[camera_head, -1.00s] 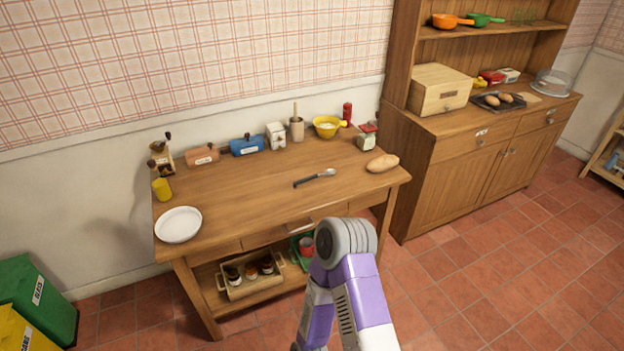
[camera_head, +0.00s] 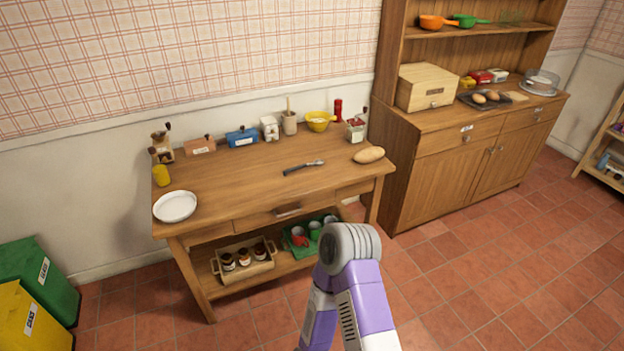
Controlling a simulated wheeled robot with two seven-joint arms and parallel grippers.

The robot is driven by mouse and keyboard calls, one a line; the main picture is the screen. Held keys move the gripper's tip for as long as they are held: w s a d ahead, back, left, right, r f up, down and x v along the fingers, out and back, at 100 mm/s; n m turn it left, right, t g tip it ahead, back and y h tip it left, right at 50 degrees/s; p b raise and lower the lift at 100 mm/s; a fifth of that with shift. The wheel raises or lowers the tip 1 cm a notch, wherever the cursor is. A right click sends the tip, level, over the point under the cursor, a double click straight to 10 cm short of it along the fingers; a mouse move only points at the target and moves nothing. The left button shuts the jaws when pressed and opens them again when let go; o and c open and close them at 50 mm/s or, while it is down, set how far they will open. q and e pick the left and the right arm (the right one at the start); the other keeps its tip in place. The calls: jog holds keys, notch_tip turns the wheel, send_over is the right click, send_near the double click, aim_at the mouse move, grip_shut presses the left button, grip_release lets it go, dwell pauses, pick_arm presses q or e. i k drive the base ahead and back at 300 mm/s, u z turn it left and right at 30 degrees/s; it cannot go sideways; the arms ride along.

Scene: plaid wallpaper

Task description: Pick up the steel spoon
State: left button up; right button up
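The steel spoon (camera_head: 304,167) lies on the wooden table (camera_head: 232,188), a little right of the middle of its top. It has a dark handle pointing left and a bright metal end pointing right. Nothing touches it. A purple and white arm of mine, with a grey rounded joint, rises at the bottom centre, in front of the table and apart from the spoon. Neither gripper shows in the head view.
A bread loaf (camera_head: 369,155) lies right of the spoon. A hutch (camera_head: 450,170) stands to the right. The tabletop's middle is clear.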

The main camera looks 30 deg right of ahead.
aim_at(317, 162)
jog(key=u, duration=0.05)
jog(key=k, duration=0.75)
jog(key=z, duration=1.05)
jog(key=i, duration=1.15)
jog(key=u, duration=0.25)
jog(key=i, duration=1.05)
jog(key=u, duration=0.9)
